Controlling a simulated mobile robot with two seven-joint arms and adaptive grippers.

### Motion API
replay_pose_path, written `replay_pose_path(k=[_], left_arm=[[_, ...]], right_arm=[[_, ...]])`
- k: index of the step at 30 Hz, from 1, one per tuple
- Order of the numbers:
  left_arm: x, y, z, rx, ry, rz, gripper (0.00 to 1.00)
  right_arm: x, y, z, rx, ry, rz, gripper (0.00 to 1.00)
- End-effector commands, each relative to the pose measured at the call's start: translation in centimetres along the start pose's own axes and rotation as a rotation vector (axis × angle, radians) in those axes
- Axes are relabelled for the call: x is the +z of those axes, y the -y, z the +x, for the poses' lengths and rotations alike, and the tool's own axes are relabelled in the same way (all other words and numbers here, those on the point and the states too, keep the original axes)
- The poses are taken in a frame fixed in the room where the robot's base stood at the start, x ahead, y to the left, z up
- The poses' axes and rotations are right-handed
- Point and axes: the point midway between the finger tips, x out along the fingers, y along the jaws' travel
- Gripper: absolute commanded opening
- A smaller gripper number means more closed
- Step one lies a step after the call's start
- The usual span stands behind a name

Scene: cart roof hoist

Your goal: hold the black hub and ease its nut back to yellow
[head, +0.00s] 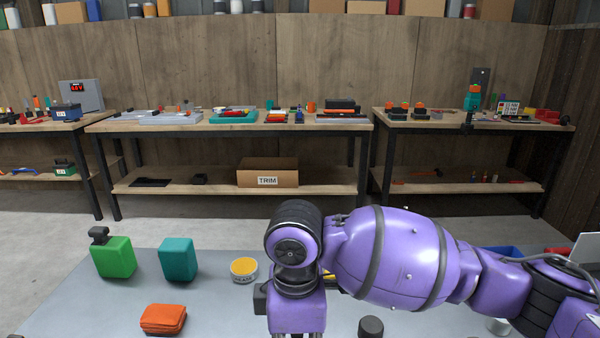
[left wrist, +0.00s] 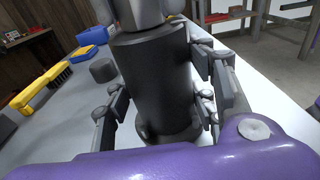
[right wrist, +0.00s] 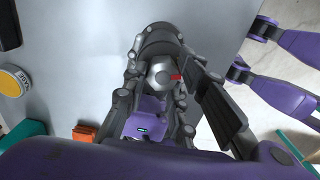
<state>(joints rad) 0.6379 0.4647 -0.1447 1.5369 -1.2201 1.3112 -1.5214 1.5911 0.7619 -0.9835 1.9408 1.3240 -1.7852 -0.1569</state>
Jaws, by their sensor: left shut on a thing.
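The black hub (left wrist: 155,80) is a dark upright cylinder between the fingers of my left gripper (left wrist: 165,100), which is shut on it. In the right wrist view, the grey faceted nut (right wrist: 156,76) sits at the hub's end, with a red mark (right wrist: 176,77) beside it. I see no yellow mark there. My right gripper (right wrist: 175,75) is at the nut, with a broad finger to its right. Overlapping fingers hide whether it touches the nut. In the head view, my right arm covers the hub, and my left gripper is not in view.
On the grey table (head: 215,310) are a green can (head: 113,257), a teal can (head: 178,259), a yellow-topped tin (head: 243,268), an orange pouch (head: 163,319) and a short black cylinder (head: 370,327). A yellow-handled brush (left wrist: 40,87) and blue box (left wrist: 93,36) lie beyond the hub.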

Motion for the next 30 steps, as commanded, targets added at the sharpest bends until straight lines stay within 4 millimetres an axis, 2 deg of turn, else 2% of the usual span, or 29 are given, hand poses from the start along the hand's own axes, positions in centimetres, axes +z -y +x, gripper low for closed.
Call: replay_pose_path(k=[1, 4, 11, 18, 26, 30], left_arm=[[0.15, -0.13, -0.02, 0.003, 0.002, 0.0, 0.27], [0.14, -0.17, -0.04, 0.005, 0.002, 0.0, 0.27], [0.1, -0.28, -0.1, 0.008, 0.001, -0.002, 0.27], [0.07, -0.37, -0.15, 0.011, 0.0, -0.003, 0.27], [0.06, -0.43, -0.2, 0.013, 0.0, -0.004, 0.27], [0.05, -0.45, -0.22, 0.013, -0.001, -0.004, 0.27]], right_arm=[[-0.02, 0.09, -0.02, -0.002, 0.0, -0.002, 0.13], [-0.04, 0.14, -0.02, -0.003, 0.0, -0.003, 0.01], [-0.08, 0.26, -0.01, -0.006, -0.001, -0.008, 0.01], [-0.15, 0.38, 0.01, -0.008, -0.002, -0.193, 0.01], [-0.16, 0.43, 0.03, -0.009, -0.001, -0.212, 0.01], [-0.17, 0.47, 0.03, -0.009, -0.001, -0.308, 0.01]])
